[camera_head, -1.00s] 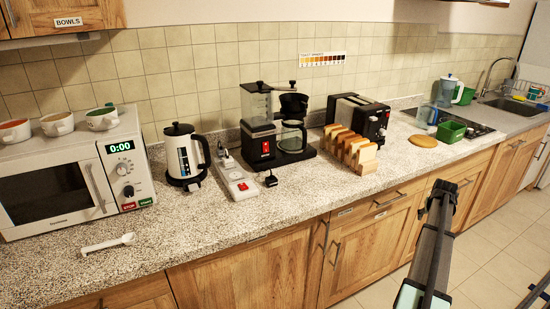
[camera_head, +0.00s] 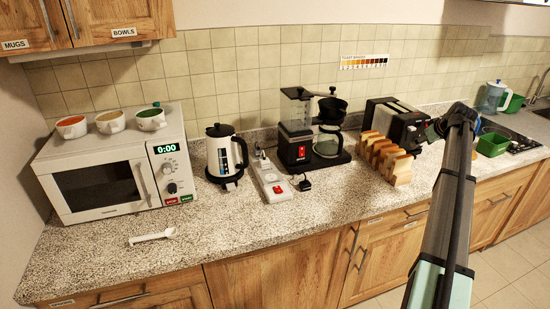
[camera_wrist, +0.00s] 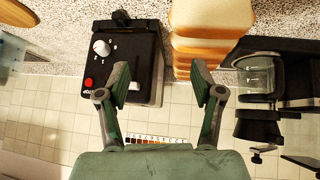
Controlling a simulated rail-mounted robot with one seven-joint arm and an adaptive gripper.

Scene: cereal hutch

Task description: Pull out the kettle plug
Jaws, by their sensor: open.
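The kettle (camera_head: 226,153), white and black, stands on its base right of the microwave. A white power strip (camera_head: 270,181) with a red switch lies just right of it. A plug (camera_head: 262,156) sits at the strip's far end; I cannot tell whose it is. A separate black plug (camera_head: 304,185) lies on the counter beside the strip. My gripper (camera_head: 433,130) is by the toaster, well right of the strip. In the wrist view my gripper (camera_wrist: 161,80) is open with nothing between its fingers. The kettle and strip are not recognisable there.
The coffee maker (camera_head: 298,146), bread slices in a rack (camera_head: 385,158) and the toaster (camera_head: 398,122) stand between the strip and my gripper. They also show close in the wrist view. A microwave (camera_head: 110,175) with bowls on top is at left.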

